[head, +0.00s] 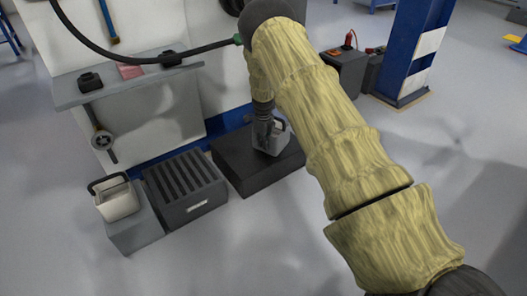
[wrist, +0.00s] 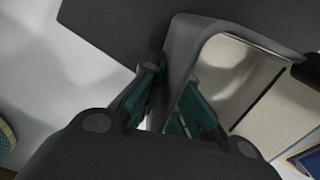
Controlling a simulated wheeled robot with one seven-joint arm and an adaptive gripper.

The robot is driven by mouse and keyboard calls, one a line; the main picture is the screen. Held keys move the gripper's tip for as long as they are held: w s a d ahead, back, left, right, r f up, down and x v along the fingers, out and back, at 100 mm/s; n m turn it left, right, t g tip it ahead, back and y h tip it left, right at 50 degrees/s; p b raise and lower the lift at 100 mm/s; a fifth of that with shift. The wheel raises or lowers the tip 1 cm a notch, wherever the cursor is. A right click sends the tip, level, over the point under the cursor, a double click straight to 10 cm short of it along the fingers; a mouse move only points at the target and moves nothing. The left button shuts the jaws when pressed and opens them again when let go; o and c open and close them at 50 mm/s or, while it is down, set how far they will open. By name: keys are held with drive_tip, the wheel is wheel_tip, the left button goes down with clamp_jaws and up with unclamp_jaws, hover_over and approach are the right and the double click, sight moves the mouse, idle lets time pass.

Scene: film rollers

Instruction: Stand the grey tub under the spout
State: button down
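The grey tub (head: 272,139) stands on a low black platform (head: 240,177) in the head view, partly hidden by my gripper (head: 263,132). In the wrist view the grey tub (wrist: 184,42) shows its thick grey rim and shiny, empty-looking inside. My gripper (wrist: 170,80) straddles the tub's near wall, one finger outside and one over the inside. The fingertips are close to the wall; whether they press on it is unclear. A spout-like fitting with a round wheel (head: 102,140) hangs from the grey shelf of the white machine at the left.
A cream tub (head: 118,203) with a black handle stands on a grey block (head: 134,235) below the fitting. A dark slatted box (head: 186,188) sits between that block and the platform. The grey shelf (head: 125,83) juts out above. Open floor lies in front.

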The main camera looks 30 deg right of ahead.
wheel_tip(320, 180, down, 4)
drive_tip(key=shift+a+r+b, duration=0.1)
drive_tip(key=shift+r+b, duration=0.05)
drive_tip(key=shift+b, duration=0.9)
drive_tip(key=shift+r, duration=0.1)
drive_tip(key=shift+s, duration=0.1)
drive_tip(key=c, duration=1.6)
unclamp_jaws()
drive_tip(key=shift+c, duration=0.2)
wheel_tip(320, 180, up, 8)
drive_tip(key=p, duration=0.4)
drive_tip(key=shift+f, duration=0.25)
drive_tip(key=shift+a, duration=0.1)
